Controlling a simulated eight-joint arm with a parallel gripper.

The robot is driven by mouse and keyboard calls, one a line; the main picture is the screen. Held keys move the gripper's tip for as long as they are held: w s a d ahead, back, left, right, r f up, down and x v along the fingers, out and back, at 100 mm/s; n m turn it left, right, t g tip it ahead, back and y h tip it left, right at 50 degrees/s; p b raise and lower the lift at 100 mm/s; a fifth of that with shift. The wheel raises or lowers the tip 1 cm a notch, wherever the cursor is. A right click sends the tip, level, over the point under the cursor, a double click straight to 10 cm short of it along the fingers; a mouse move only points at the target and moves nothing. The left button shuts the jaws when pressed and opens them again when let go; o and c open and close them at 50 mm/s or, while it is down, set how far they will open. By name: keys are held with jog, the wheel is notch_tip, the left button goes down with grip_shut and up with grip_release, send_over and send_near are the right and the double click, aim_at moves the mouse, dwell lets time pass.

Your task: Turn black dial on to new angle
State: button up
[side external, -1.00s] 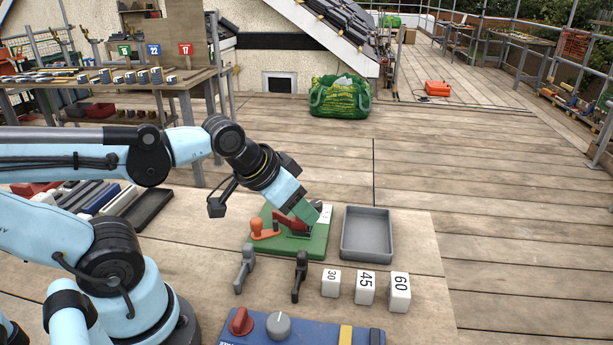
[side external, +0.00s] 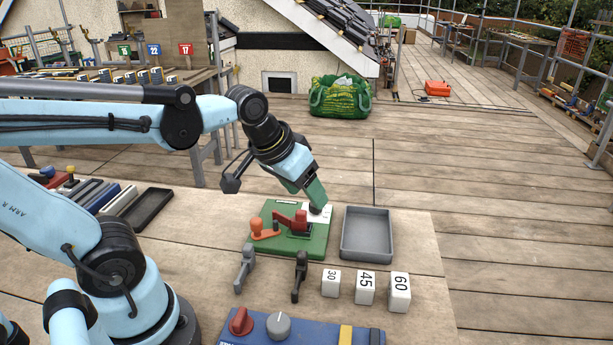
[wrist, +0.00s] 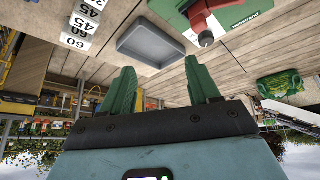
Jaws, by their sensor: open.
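A green board (side external: 268,245) lies on the table and carries a red lever part (side external: 291,222), an orange handle (side external: 264,230) and a white plate (side external: 322,218). A small dark dial (side external: 316,209) shows on the white plate, partly hidden by my fingers. In the wrist view the dark dial (wrist: 206,39) lies beyond the right finger, beside the red part (wrist: 203,15). My gripper (side external: 319,203) is above the dial end of the board, tilted down to the right. In the wrist view its green fingers (wrist: 160,67) are apart with nothing between them.
A grey tray (side external: 367,256) is right of the board. A blue box (side external: 310,330) with a red knob (side external: 241,321) and a grey knob (side external: 278,326) is nearest.

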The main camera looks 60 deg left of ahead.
jog(key=w+a+f+n+g, duration=0.1)
jog(key=w+a+n+g, duration=0.6)
jog(key=w+a, duration=0.4)
jog(key=shift+n+t, duration=0.6)
notch_tip(320, 180, down, 12)
jog(key=shift+d+r, duration=0.1)
jog(key=shift+c, duration=0.2)
jog(key=c, duration=1)
